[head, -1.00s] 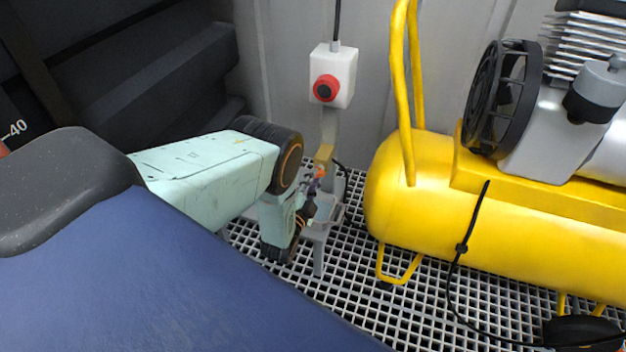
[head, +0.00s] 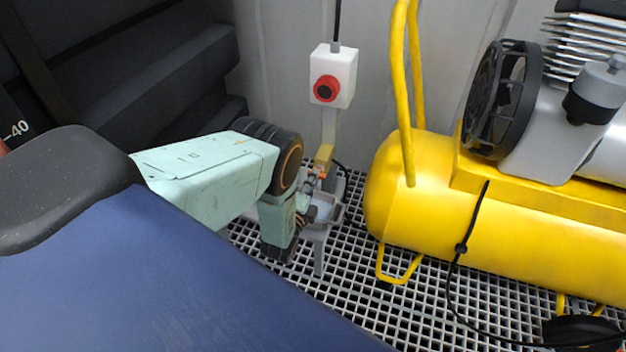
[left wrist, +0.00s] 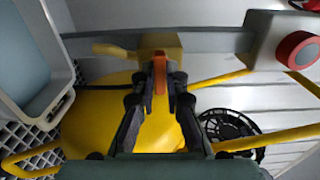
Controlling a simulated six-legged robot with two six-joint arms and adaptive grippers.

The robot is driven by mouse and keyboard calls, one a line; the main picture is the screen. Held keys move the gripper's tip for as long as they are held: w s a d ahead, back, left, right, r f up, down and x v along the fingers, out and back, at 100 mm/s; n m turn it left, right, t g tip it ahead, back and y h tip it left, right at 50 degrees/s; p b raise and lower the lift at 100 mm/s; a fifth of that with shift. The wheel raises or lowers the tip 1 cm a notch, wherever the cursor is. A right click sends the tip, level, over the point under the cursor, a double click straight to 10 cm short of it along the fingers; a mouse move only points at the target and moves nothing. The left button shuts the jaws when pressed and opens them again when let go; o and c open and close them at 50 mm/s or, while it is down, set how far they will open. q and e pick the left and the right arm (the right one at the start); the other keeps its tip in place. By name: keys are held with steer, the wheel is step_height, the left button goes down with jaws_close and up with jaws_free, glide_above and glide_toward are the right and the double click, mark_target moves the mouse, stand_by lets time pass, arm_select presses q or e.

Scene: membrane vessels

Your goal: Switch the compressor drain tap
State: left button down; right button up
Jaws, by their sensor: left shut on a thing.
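The drain tap has a brass body (head: 324,155) on a grey post beside the yellow compressor (head: 440,200). In the left wrist view the tap body (left wrist: 165,45) is close ahead, with a short brass spout to its left. Its orange lever (left wrist: 160,68) lies between the dark fingers of my left gripper (left wrist: 160,88), which is shut on it. In the head view the left gripper (head: 316,182) is small and partly hidden by my wrist, and the lever's exact angle is hard to read. My right gripper is not in view.
A grey basin (head: 330,217) stands on legs below the tap. The compressor fills the right side, with a black cable in front. Open grating floor (head: 350,290) lies between. Dark steps are at left.

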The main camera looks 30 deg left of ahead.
arm_select(q)
steer(key=shift+s, duration=0.1)
steer(key=c, duration=1.4)
jaws_free()
steer(key=v, duration=1.2)
